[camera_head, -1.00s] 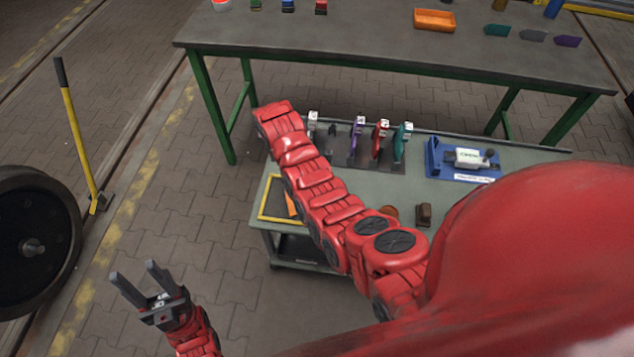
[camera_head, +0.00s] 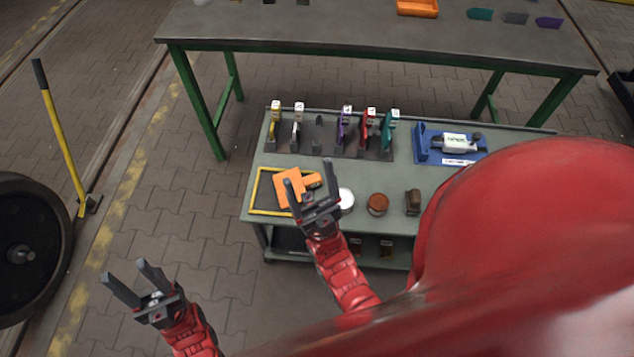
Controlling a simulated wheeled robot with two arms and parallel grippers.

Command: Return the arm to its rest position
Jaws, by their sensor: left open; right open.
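My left gripper (camera_head: 140,285) is open and empty. It is over the paved floor at the lower left, apart from the cart. My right gripper (camera_head: 309,184) is open, and its arm comes up from the lower middle. In the picture its fingers overlap the front part of the cart (camera_head: 400,178), in front of an orange item (camera_head: 287,190) in a yellow frame (camera_head: 254,193). I see nothing held between its fingers. I cannot tell its height above the cart top. My large red body part covers the lower right.
On the cart stand several upright coloured tools, a blue fixture (camera_head: 424,146), a white round item (camera_head: 346,200), a brown round item (camera_head: 377,204) and a dark block (camera_head: 413,202). A green-legged table (camera_head: 370,45) stands behind. A wheel (camera_head: 30,245) and a yellow-handled lever (camera_head: 62,140) are at left.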

